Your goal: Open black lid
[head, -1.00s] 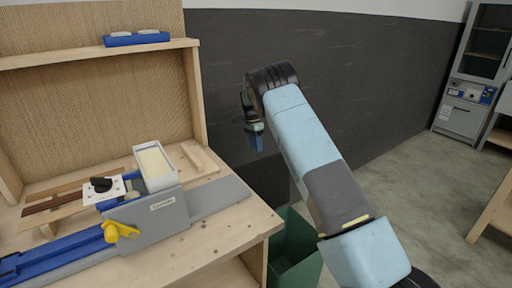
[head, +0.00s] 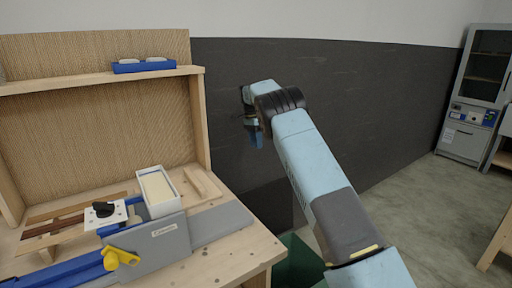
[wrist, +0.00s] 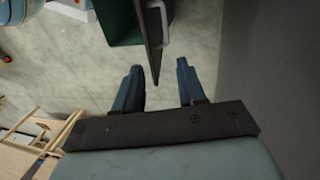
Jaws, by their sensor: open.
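My gripper (head: 252,133) is raised in front of the dark wall, right of the workbench. In the wrist view its two blue fingers (wrist: 159,70) are apart with nothing held between them. A thin dark panel (wrist: 151,42) with a pale handle (wrist: 165,20) shows nearly edge-on beside a green bin (wrist: 122,22). It looks like the black lid, and its lower tip appears between the fingertips, but I cannot tell its distance. In the head view the green bin (head: 300,262) is at the bottom, partly hidden by my arm.
The workbench (head: 225,255) at left holds a grey device (head: 150,240) with a yellow lever (head: 115,259), a white tray (head: 158,190) and a black knob (head: 104,209). A shelf above carries a blue holder (head: 144,65). A grey cabinet (head: 463,140) stands far right; open floor lies between.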

